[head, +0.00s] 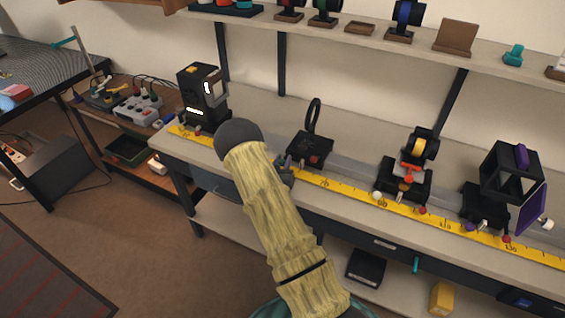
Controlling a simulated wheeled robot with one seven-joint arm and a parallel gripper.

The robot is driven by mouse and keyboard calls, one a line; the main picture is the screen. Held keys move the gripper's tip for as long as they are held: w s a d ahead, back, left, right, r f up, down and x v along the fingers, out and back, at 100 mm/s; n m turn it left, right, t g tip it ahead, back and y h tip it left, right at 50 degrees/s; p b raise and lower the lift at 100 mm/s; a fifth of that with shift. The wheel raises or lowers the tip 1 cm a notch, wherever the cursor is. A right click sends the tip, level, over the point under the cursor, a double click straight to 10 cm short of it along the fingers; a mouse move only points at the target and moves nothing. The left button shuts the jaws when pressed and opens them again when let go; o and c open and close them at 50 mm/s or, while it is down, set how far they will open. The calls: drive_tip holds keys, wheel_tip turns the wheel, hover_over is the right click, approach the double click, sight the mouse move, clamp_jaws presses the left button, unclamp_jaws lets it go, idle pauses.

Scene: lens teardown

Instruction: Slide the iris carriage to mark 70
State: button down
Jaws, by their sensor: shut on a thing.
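The carriage that I take for the iris carriage (309,149) has a dark base, an upright thin black ring and a small red knob. It stands on the bench rail behind the yellow scale (350,193). It sits slightly left of a scale number that looks like 70. My gripper (286,164) is at the front left of this base, shut on a part of the carriage. My pale yellow arm and its dark round joint hide the scale left of it. The gripped part is too small to make out.
A black lamp unit (201,96) stands at the left end of the rail. To the right are a carriage with a yellow-rimmed disc (421,146) and a purple-sided black frame (511,176). A shelf (345,38) runs above. The rail between the ring and disc carriages looks clear.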

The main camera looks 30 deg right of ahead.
drive_tip(key=s+d, duration=0.4)
drive_tip(key=s, duration=0.1)
drive_tip(key=s+d+b, duration=0.1)
drive_tip(key=s+d, duration=0.1)
drive_tip(key=s, duration=0.1)
drive_tip(key=shift+f, duration=0.1)
drive_tip(key=shift+w, duration=0.1)
drive_tip(key=c, duration=1.2)
unclamp_jaws()
drive_tip(key=p+v, duration=0.1)
drive_tip(key=v, duration=1.6)
drive_tip(key=shift+a+p, duration=0.2)
drive_tip(key=shift+p, duration=0.1)
